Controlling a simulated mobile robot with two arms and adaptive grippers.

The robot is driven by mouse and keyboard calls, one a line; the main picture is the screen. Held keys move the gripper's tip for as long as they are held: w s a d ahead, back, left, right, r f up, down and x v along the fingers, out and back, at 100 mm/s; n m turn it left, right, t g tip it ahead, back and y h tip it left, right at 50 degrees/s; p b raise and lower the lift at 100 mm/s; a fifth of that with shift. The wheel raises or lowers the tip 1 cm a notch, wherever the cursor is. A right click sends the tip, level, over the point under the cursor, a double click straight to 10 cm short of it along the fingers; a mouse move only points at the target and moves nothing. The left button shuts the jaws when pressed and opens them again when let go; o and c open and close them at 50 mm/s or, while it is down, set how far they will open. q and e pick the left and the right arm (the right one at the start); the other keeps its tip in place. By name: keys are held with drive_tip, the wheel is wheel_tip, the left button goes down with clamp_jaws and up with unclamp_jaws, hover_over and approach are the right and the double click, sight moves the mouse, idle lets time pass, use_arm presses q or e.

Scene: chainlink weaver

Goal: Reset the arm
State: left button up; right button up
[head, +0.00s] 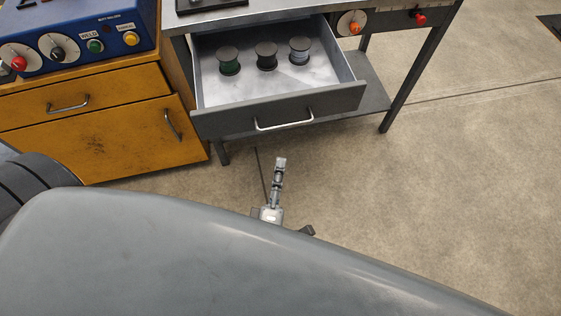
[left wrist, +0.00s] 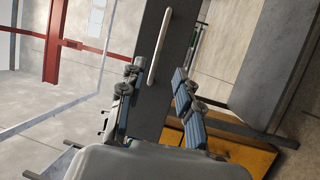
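My left gripper (head: 279,165) shows in the head view below the open drawer, in front of its handle and seen nearly edge-on. In the left wrist view (left wrist: 157,76) its two fingers with blue pads stand apart, with nothing between them. The drawer front (head: 345,99) with its metal handle (head: 284,120) lies beyond the fingertips; the handle also shows in the left wrist view (left wrist: 160,45). The gripper looks apart from the handle. Much of the left arm is hidden behind a large grey part of mine. My right gripper is not in view.
The pulled-out drawer holds a green spool (head: 229,62), a dark spool (head: 266,56) and a grey-blue spool (head: 299,51). A yellow cabinet (head: 110,135) with a blue welder box (head: 75,40) stands left. A table leg (head: 410,85) stands right. The floor (head: 460,180) at right is clear.

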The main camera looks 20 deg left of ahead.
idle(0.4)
use_arm(q)
drive_tip(key=s+f+m+g+h, duration=0.25)
drive_tip(key=f+m, duration=0.25)
drive_tip(key=f, duration=0.5)
drive_tip(key=s+d+f+m+g+h, duration=0.15)
drive_tip(key=f+m+g, duration=0.3)
drive_tip(key=f, duration=0.55)
drive_tip(key=s+f+m+g+h, duration=0.25)
drive_tip(key=f+m, duration=0.25)
drive_tip(key=f, duration=0.5)
drive_tip(key=s+a+f+m+g+y, duration=0.1)
drive_tip(key=s+a+f+m+g, duration=0.2)
drive_tip(key=s+a+f, duration=0.3)
drive_tip(key=s+a+f+m+g+y, duration=0.1)
drive_tip(key=s+a+f+m+g, duration=0.3)
drive_tip(key=s, duration=1)
drive_tip(key=a+f+g, duration=0.2)
drive_tip(key=a+f, duration=0.1)
drive_tip(key=f, duration=0.1)
drive_tip(key=shift+s+f+y, duration=0.15)
drive_tip(key=shift+s+y, duration=0.05)
drive_tip(key=shift+y, duration=0.15)
